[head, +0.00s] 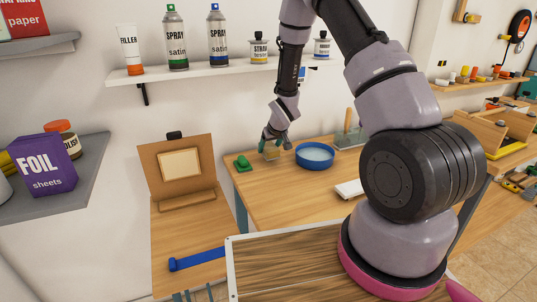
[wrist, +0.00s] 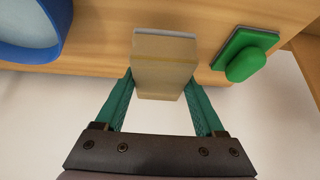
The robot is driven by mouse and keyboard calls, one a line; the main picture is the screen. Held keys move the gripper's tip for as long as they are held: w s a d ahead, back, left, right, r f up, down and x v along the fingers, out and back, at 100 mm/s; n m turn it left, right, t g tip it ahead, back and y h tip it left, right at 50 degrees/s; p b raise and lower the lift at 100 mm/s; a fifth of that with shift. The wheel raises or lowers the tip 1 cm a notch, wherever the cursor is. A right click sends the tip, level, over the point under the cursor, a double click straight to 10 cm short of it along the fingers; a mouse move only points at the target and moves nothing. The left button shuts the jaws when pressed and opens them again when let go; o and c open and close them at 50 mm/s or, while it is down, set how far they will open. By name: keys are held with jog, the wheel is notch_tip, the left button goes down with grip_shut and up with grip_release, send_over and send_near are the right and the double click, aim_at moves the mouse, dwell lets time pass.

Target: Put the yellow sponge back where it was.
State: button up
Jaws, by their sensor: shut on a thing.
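The sponge is a dull yellow block with a thin grey layer on its far side. In the wrist view the sponge (wrist: 163,68) sits between the teal fingers of my gripper (wrist: 160,100), which is shut on it. In the head view my gripper (head: 275,140) is over the back left part of the wooden table (head: 285,190), with the sponge (head: 271,153) below it. The sponge is between a green block with a grip (head: 243,163) and a round blue basin (head: 315,156). I cannot tell whether its underside touches the table.
The blue basin also shows in the wrist view (wrist: 62,22), and so does the green block (wrist: 245,55). A pale flat block (head: 348,189) lies nearer the front. A shelf with spray cans (head: 176,40) hangs above. The table's front left is clear.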

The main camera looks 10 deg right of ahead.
jog(key=shift+f, duration=1.35)
jog(key=shift+f, duration=0.15)
jog(key=o, duration=1.5)
jog(key=shift+c, duration=0.2)
jog(key=shift+s+d+r, duration=0.1)
jog(key=shift+s+r, duration=0.1)
jog(key=shift+r, duration=0.25)
jog(key=s+d+r+m, duration=0.15)
jog(key=s+r, duration=0.35)
jog(key=r, duration=0.5)
jog(key=s+d+r+m, duration=0.1)
jog(key=s+d+r, duration=0.25)
jog(key=r, duration=0.65)
jog(key=s+d+r+m, duration=0.1)
jog(key=s+r, duration=0.4)
jog(key=r, duration=0.5)
jog(key=s+r+m, duration=0.1)
jog(key=s+r, duration=0.5)
jog(key=s, duration=0.4)
jog(key=s+r+m, duration=0.2)
jog(key=s+r, duration=0.4)
jog(key=s, duration=0.4)
jog(key=shift+s+a+r+t+y, duration=0.15)
jog(key=shift+a+r+t+y, duration=0.05)
jog(key=shift+t+y, duration=0.2)
